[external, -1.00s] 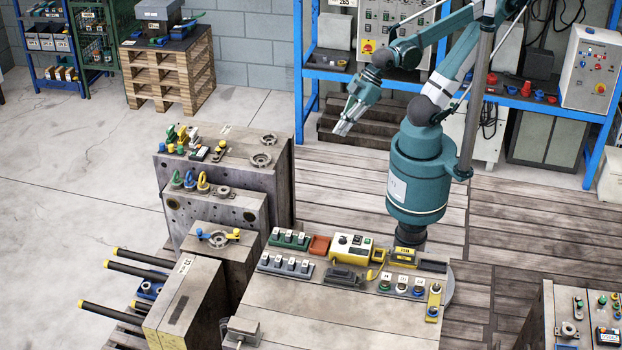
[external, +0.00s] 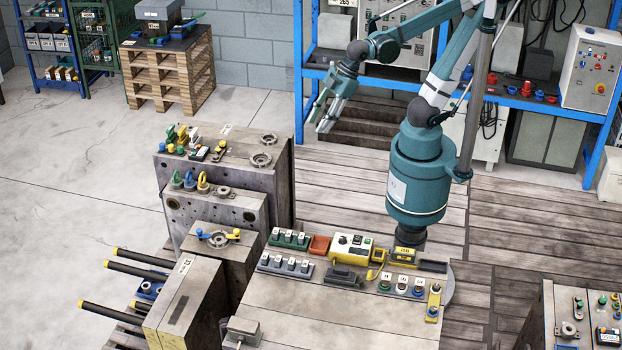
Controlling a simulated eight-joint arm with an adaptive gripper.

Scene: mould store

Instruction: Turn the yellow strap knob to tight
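Several yellow parts show, and I cannot tell for certain which is the strap knob. A small yellow knob (external: 170,148) is on top of the rear mould block (external: 240,150), beside green and blue ones. A yellow-ended handle (external: 233,235) lies on a round fitting on a lower block, with a blue end opposite. A yellow strip (external: 434,298) with a blue knob lies at the right of the front block. Their tight or loose settings are too small to read. My gripper (external: 321,115) is in the air right of and above the rear block, fingers apart, empty, touching nothing.
The front block (external: 330,310) carries switch boxes and a yellow-and-white control box (external: 352,246) along its far edge. Black rods with yellow tips (external: 130,279) stick out at the left. A blue shelf (external: 300,75) stands behind my gripper. Open floor lies left of the blocks.

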